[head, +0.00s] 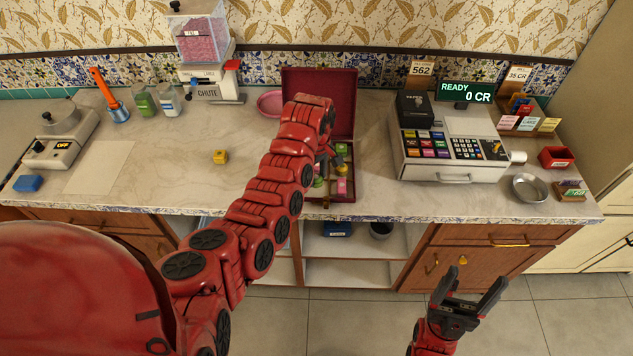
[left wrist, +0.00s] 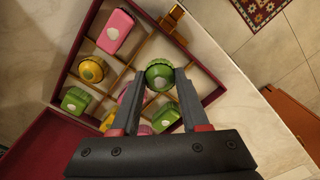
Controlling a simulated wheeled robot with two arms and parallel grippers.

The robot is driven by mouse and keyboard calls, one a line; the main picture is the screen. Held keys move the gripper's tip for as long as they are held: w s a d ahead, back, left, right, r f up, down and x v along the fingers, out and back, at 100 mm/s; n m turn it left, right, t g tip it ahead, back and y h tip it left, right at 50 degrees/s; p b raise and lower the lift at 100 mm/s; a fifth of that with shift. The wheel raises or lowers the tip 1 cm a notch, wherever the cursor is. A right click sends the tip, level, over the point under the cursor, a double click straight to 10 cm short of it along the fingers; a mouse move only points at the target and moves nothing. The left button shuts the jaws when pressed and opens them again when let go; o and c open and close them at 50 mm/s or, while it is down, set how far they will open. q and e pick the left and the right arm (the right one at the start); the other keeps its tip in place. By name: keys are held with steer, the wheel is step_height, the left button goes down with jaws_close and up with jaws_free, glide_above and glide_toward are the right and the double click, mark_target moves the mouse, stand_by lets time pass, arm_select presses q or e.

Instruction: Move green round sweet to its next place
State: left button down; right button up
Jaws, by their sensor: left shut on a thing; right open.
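The green round sweet (left wrist: 160,75) is between the fingertips of my left gripper (left wrist: 161,79), which is shut on it, in the left wrist view. It appears over a corner compartment of the dark red divided box (left wrist: 216,92); I cannot tell if it touches the bottom. Other sweets lie in the box: a pink block (left wrist: 115,31), a yellow round one (left wrist: 91,69), a green block (left wrist: 75,100) and more partly hidden by the fingers. In the head view the box (head: 318,85) stands open, and my left arm hides much of it. My right gripper (head: 478,276) is open and empty before the cabinets.
A yellow block (head: 220,157) lies on the counter left of the box. A pink bowl (head: 270,103) is behind. The cash register (head: 448,150) stands to the right, with a metal bowl (head: 530,187) beyond. A gold-coloured object (left wrist: 173,17) is near the box edge.

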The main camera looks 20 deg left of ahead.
mark_target(317, 177)
arm_select(q)
steer(key=shift+f+p, duration=0.25)
steer(key=shift+p, duration=0.1)
steer(key=shift+f+p, duration=0.45)
steer(key=shift+f, duration=0.9)
steer(key=shift+f, duration=0.15)
steer(key=shift+c, duration=2)
jaws_free()
